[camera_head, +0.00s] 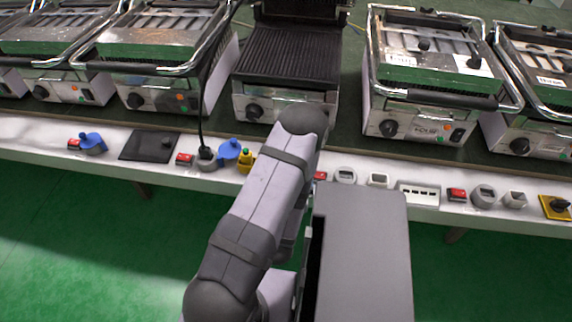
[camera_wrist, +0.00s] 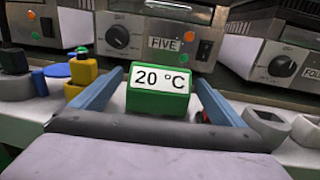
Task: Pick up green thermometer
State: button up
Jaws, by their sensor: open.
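The green thermometer (camera_wrist: 158,102) is a small green block with a white label reading "20 °C". In the wrist view it sits upright at the middle, on the white ledge in front of a grill. My gripper (camera_wrist: 160,78) is open, with one blue finger on each side of the thermometer. I cannot tell whether either finger touches it. In the head view my arm hides the thermometer and the gripper.
A yellow object with a green top (camera_head: 245,160) and a blue round object (camera_head: 229,150) stand to the left. Grey round devices (camera_head: 345,175) stand to the right. Grills line the back, one with its lid open (camera_head: 287,60) and a cable near it. The ledge (camera_head: 110,170) is narrow.

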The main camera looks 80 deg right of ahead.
jog(key=shift+w+d+r+p, duration=0.1)
jog(key=shift+d+p, duration=0.4)
jog(key=shift+d, duration=0.15)
jog(key=shift+w+d+r+p, duration=0.1)
jog(key=shift+d+p, duration=0.35)
jog(key=shift+d, duration=0.15)
jog(key=shift+d+f, duration=0.2)
jog(key=shift+d, duration=1.05)
jog(key=c, duration=1.2)
jog(key=shift+r, duration=0.15)
jog(key=shift+r+p, duration=0.9)
jog(key=shift+r, duration=4)
